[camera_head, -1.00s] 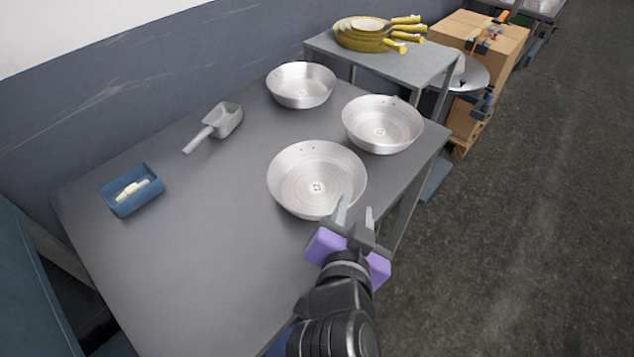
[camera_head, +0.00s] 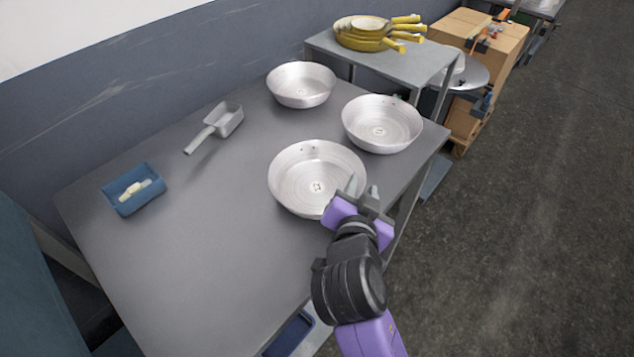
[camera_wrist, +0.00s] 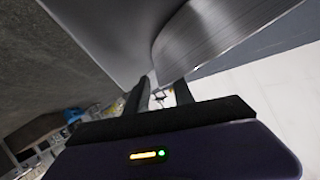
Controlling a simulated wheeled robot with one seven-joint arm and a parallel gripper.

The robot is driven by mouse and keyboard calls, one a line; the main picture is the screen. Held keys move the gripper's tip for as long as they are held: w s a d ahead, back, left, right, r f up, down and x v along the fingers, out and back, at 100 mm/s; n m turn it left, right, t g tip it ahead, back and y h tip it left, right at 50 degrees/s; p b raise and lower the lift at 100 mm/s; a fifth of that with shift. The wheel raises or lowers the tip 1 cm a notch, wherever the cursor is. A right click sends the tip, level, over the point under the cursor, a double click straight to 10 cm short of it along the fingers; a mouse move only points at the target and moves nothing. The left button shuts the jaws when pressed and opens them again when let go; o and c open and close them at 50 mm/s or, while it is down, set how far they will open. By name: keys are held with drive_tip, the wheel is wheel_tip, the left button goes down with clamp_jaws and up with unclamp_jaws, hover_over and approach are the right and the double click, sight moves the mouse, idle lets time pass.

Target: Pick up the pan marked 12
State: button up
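Three round metal pans stand on the grey table (camera_head: 200,270): a near pan (camera_head: 300,170), a right pan (camera_head: 382,125) and a back pan (camera_head: 301,85). Each has a small mark on its inner base, too small to read, so I cannot tell which is 12. My gripper (camera_head: 363,188) is at the near pan's right rim, fingers apart. The wrist view shows the open gripper (camera_wrist: 160,92) with a curved metal pan wall (camera_wrist: 215,35) just beyond the fingertips. I cannot tell whether the rim is between the fingers.
A grey scoop (camera_head: 222,122) and a blue tray (camera_head: 120,203) with pale pieces lie on the left of the table. Yellow-handled pans (camera_head: 365,40) are stacked on a smaller table (camera_head: 420,68) behind. Cardboard boxes (camera_head: 480,40) stand at back right. The floor on the right is clear.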

clamp_jaws()
drive_tip(key=shift+f, duration=0.1)
idle(1.1)
